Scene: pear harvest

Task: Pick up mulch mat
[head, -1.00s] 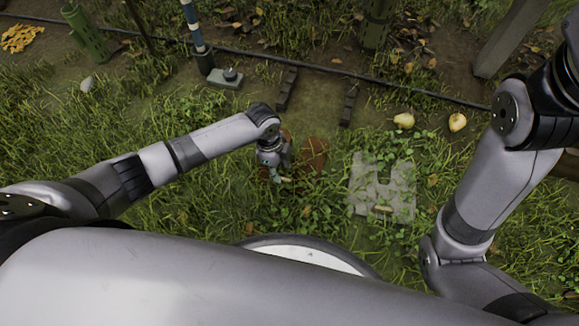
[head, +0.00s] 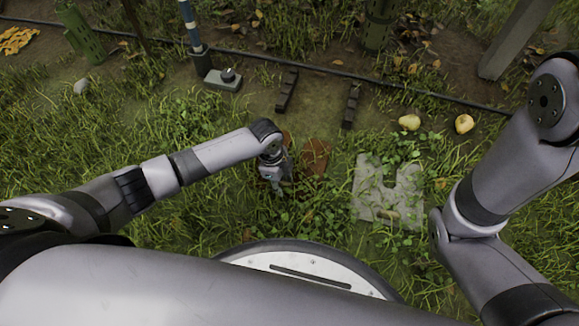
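A reddish-brown flat piece (head: 315,157), which looks like the mulch mat, lies in the grass near the middle of the head view. Grass and leaves cover its lower edge, and my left wrist hides part of its left side. My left gripper (head: 277,188) points down at the mat's left part, low over the grass. Its fingers are small and partly lost among the leaves, so I cannot tell whether they are open or touch the mat. My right arm comes in from the right, but its gripper is out of view.
A pale grey notched slab (head: 400,196) lies right of the mat. Two yellow pears (head: 409,122) (head: 464,123) lie beyond it. Two dark bars (head: 287,90) (head: 351,105), a grey box with a knob (head: 223,79) and a black hose (head: 300,64) lie farther back.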

